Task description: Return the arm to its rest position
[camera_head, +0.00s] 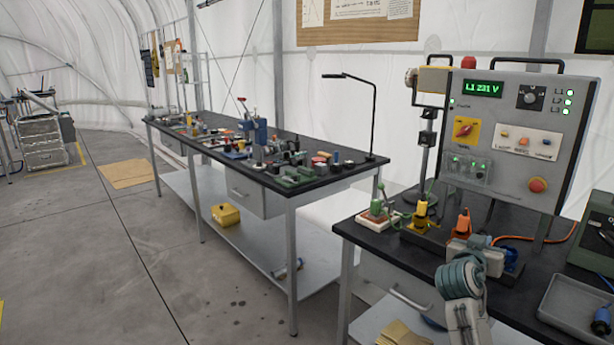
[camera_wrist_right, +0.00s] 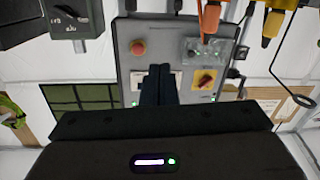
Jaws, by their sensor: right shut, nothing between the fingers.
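My right arm (camera_head: 462,285) rises from the bottom edge of the head view, in front of the right-hand bench. In the right wrist view my right gripper (camera_wrist_right: 158,85) shows as two dark fingers close together, shut with nothing between them. It points toward the grey control panel (camera_wrist_right: 185,60), which appears upside down there. I cannot make out the fingertips in the head view. My left arm and gripper are not in view.
The control panel (camera_head: 515,140) stands on the black bench (camera_head: 360,232), with yellow (camera_head: 420,213) and orange (camera_head: 463,224) plugs before it. A grey tray (camera_head: 577,305) holding a blue-handled item is at right. A long tool bench (camera_head: 265,178) stands behind left. Open floor (camera_head: 90,260) lies left.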

